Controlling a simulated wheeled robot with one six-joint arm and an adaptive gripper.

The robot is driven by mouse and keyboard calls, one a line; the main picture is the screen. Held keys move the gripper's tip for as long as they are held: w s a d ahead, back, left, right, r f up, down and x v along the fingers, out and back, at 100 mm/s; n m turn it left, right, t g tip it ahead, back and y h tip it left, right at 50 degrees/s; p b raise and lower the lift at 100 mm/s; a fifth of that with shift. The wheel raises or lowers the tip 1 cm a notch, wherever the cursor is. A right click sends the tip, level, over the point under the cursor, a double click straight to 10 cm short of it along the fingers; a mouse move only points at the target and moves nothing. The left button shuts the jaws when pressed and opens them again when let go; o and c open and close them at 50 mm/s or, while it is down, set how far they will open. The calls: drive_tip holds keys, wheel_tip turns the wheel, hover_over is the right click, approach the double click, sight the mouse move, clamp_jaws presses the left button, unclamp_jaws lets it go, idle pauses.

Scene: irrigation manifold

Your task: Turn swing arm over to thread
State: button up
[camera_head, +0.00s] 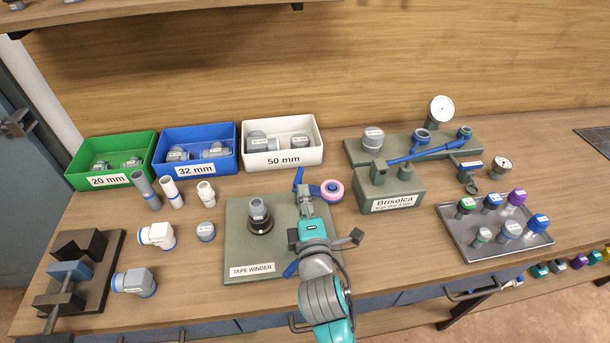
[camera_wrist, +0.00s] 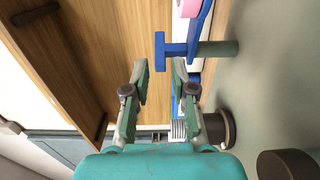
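The tape winder's green base plate (camera_head: 238,215) stands at mid-table with a grey threaded fitting (camera_head: 258,208) upright in a dark holder. The blue swing arm (camera_head: 298,177) shows beside and beyond my gripper (camera_head: 304,198), with a pink tape roll (camera_head: 332,190) to its right. In the wrist view, my gripper (camera_wrist: 159,66) is open. A blue T-shaped handle (camera_wrist: 161,51) of the arm lies at the gap between its fingertips, with no clear contact. The pink roll (camera_wrist: 188,8) is at the top edge. My gripper and forearm hide much of the arm in the head view.
Green (camera_head: 112,160), blue (camera_head: 195,150) and white (camera_head: 281,146) bins stand behind, with loose fittings in front. The Brisolca test stand (camera_head: 397,190) is right of the winder, and a grey tray (camera_head: 495,238) of coloured caps is farther right. A dark clamp (camera_head: 75,268) stands left.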

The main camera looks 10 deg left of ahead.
sight(299, 175)
drive_tip(key=x, duration=0.7)
drive_tip(key=shift+a, duration=0.1)
clamp_jaws()
